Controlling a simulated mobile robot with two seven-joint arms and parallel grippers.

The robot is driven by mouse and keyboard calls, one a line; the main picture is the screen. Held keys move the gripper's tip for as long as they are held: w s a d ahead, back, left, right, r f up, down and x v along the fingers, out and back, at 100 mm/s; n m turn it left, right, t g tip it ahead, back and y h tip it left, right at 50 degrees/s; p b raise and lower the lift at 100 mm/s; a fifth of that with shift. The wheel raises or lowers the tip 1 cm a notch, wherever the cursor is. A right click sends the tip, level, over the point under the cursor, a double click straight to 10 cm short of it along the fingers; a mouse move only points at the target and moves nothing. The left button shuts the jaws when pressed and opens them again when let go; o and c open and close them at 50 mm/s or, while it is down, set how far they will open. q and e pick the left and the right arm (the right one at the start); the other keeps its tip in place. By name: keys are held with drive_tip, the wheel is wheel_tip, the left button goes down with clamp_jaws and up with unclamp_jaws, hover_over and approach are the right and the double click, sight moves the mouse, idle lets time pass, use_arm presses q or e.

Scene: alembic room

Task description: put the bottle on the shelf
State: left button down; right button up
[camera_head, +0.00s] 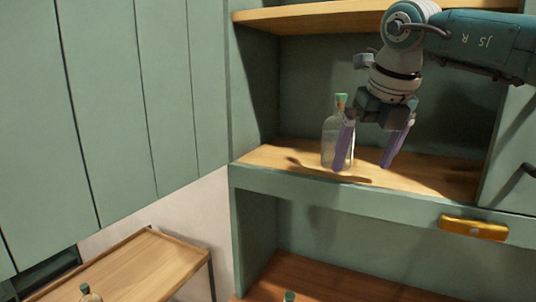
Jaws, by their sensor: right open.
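A clear glass bottle (329,143) with a green stopper stands upright on the wooden board of the middle shelf (261,157). My right gripper (367,166) reaches in from the upper right. It is open, with its purple fingers pointing down and spread apart. The left finger overlaps the bottle's right side in the picture; I cannot tell whether it touches. The gap between the fingers shows no bottle in it. My left gripper is not in view.
A wooden side table (147,268) stands at the lower left with another stoppered bottle (89,294) at the frame's bottom edge. A green stopper (289,297) shows over the lower shelf. A brass label holder (473,228) is on the shelf front. The shelf's right part is clear.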

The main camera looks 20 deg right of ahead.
drive_tip(key=a+n+t+y, duration=0.25)
drive_tip(key=a+y, duration=0.55)
drive_tip(key=a, duration=1.2)
drive_tip(key=s+a+r+m+t+y, duration=0.2)
drive_tip(key=a+r+m+t+y, duration=0.35)
drive_tip(key=a+r, duration=0.3)
drive_tip(key=d+r+m+t+h, duration=0.2)
drive_tip(key=d+m+t+h, duration=0.45)
drive_tip(key=m, duration=0.55)
drive_tip(key=s+d+f+m+g+h, duration=0.3)
drive_tip(key=s+d+f+m+h, duration=0.4)
drive_tip(key=f+m, duration=0.45)
drive_tip(key=s+f+m+g, duration=0.1)
drive_tip(key=s+f+g, duration=0.3)
drive_tip(key=s, duration=0.3)
drive_tip(key=s+f+m+g, duration=0.2)
drive_tip(key=s+f+g, duration=0.2)
drive_tip(key=s, duration=0.3)
drive_tip(key=s+a+f+m+g+y, duration=0.1)
drive_tip(key=s+f+g, duration=0.3)
drive_tip(key=s, duration=0.4)
drive_tip(key=shift+f, duration=0.5)
drive_tip(key=shift+m, duration=0.25)
